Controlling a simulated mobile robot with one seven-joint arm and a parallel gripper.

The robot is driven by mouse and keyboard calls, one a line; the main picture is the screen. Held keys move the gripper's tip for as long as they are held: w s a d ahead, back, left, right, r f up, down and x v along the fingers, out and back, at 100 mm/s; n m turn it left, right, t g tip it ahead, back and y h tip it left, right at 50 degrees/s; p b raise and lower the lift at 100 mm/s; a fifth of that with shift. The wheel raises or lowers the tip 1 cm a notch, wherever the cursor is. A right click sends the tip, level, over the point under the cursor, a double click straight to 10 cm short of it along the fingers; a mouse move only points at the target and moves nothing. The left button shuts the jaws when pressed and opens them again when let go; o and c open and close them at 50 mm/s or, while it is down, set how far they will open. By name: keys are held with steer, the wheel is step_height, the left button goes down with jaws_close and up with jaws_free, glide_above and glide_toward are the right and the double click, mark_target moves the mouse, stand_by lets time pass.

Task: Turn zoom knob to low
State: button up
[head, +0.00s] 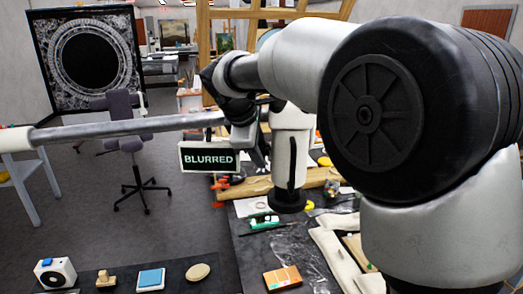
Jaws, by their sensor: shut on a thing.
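My arm reaches in from the right, and its big black joint fills much of the right side. My gripper (240,112) is at the far end of the arm, small and dark, against the microscope head at the end of a long grey boom (130,127). It is shut at the zoom knob, which the gripper and arm hide, so its setting cannot be read. A small sign (208,157) below the gripper reads "BLURRED".
The dark bench (252,262) holds an orange-brown box (283,278), pale padded strips (335,258) and clear film. At the front left are a white device (54,272), a blue block (151,279) and an oval pad (198,271). An office chair (125,135) stands on open floor.

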steer(key=shift+g, duration=0.6)
steer(key=shift+d, duration=0.1)
steer(key=o, duration=1)
steer(key=v, duration=1.7)
steer(key=shift+r, duration=0.2)
